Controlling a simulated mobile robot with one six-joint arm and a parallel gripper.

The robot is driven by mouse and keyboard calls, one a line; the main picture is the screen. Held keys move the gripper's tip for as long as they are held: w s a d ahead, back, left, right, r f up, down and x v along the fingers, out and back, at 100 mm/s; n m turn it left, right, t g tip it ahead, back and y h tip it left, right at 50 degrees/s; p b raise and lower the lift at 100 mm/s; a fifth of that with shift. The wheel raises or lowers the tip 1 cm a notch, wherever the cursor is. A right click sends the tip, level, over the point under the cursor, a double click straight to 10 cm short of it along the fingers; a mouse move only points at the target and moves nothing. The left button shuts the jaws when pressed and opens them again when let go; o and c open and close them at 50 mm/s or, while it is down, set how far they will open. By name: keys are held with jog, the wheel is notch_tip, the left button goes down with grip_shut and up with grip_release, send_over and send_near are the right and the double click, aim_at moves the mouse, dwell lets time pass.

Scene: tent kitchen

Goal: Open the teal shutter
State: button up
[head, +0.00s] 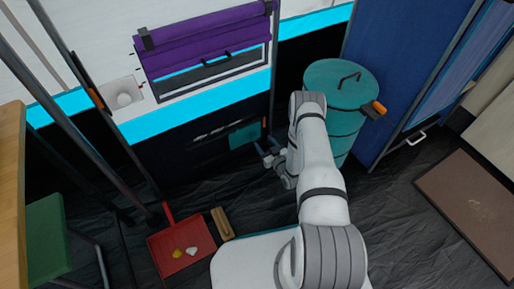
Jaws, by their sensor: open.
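A small teal panel (245,136), which looks like the teal shutter, is set low in the dark lower part of the wall, left of the teal barrel. A dark opening with small pale marks lies to its left. My gripper (268,149) is low, just right of and below the panel's lower right corner. Its jaws are open, with nothing seen between them. I cannot tell whether a fingertip touches the panel. No handle on the panel can be made out.
A teal barrel (340,88) with a lid handle stands close right of my arm. A purple shutter (205,38) hangs above. A blue cabinet (400,60) stands right. A red dustpan (182,249) and tan block (222,224) lie on the floor at left.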

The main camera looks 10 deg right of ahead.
aim_at(255, 139)
notch_tip(255, 139, down, 4)
jog(key=s+r+b, duration=0.1)
jog(key=s, duration=0.1)
jog(key=shift+t, duration=0.4)
jog(key=b+x, duration=0.1)
jog(key=x, duration=0.1)
jog(key=b+x, duration=0.1)
jog(key=x, duration=0.2)
jog(key=b+x, duration=0.1)
jog(key=x, duration=0.1)
jog(key=shift+a+f, duration=0.15)
jog(key=shift+a, duration=0.15)
jog(key=shift+c, duration=0.5)
grip_shut()
